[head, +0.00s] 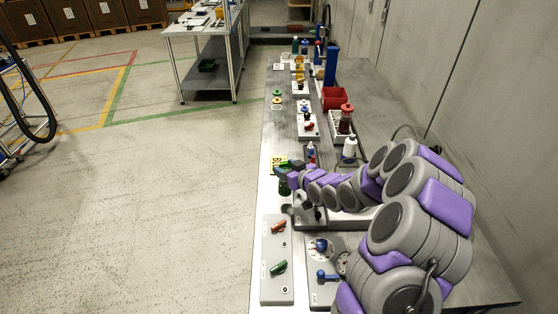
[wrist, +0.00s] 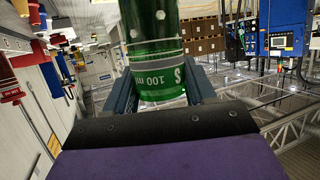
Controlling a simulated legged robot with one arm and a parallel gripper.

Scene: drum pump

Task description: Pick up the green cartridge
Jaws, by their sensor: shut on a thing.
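The green cartridge (wrist: 155,50) is a clear green cylinder with white print reading "100 ml" and a large "S". It stands large between the two dark fingers of my gripper (wrist: 160,92) in the wrist view, which are shut on it. In the head view my gripper (head: 286,172) is over the left edge of the bench, and a dark green part of the cartridge (head: 284,187) shows just below it. The arm hides part of it there. I cannot tell whether its bottom touches the bench.
A panel with a red and a green handle (head: 278,262) lies nearer on the bench (head: 372,95). A white bottle (head: 349,148), a red-topped cylinder (head: 345,120) and a red bin (head: 335,99) stand farther back. A yellow label (head: 279,161) is beside my gripper. Open floor lies left.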

